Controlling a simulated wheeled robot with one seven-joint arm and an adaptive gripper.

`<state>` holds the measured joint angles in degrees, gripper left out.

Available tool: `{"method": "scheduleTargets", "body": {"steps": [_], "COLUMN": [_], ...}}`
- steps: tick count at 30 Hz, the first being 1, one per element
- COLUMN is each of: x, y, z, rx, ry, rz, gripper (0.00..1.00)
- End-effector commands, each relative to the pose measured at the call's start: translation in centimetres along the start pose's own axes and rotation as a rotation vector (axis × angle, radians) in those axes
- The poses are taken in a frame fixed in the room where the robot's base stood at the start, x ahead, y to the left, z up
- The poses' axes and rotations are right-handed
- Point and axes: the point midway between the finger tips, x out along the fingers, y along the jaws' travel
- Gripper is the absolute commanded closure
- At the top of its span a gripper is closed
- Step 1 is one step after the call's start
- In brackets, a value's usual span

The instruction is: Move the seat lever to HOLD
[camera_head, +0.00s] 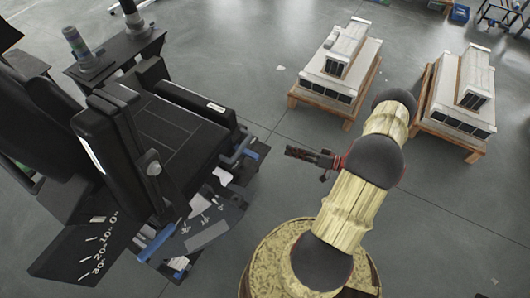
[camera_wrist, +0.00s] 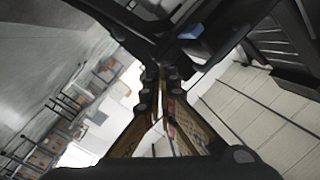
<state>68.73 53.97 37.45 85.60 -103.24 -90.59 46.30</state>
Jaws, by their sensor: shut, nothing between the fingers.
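A black operator's seat (camera_head: 165,130) stands at the left of the head view. Along its near right side are blue-tipped parts (camera_head: 250,154) and small white parts (camera_head: 222,176) on a side plate. I cannot tell which of them is the seat lever, and no HOLD mark is readable. My gripper (camera_head: 290,151) is shut and empty, pointing left toward the seat's side, apart from it with a gap of floor between. In the wrist view its fingertips (camera_wrist: 162,74) are together. A blue part (camera_wrist: 190,32) on a dark structure shows beyond them.
A dark panel (camera_head: 85,245) with printed numbers is at lower left. Two grey-white model blocks on wooden pallets (camera_head: 340,68) (camera_head: 460,95) stand at upper right. A dark side console (camera_head: 110,55) is behind the seat. Grey floor is clear between the seat and my arm.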

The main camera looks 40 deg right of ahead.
Motion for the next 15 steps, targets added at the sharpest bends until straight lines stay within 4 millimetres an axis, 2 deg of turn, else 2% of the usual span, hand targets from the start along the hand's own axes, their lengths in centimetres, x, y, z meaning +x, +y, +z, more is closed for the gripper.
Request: {"method": "scheduleTargets", "body": {"steps": [3, 9, 15], "x": [-0.31, -0.46, -0.42], "y": [0.16, -0.1, -0.2], "z": [-0.89, -0.98, -0.95], "rx": [0.238, 0.611, 0.795], "ry": [-0.022, -0.044, -0.048], "rz": [-0.013, -0.024, -0.023], "gripper": [1.0, 1.0, 1.0]}}
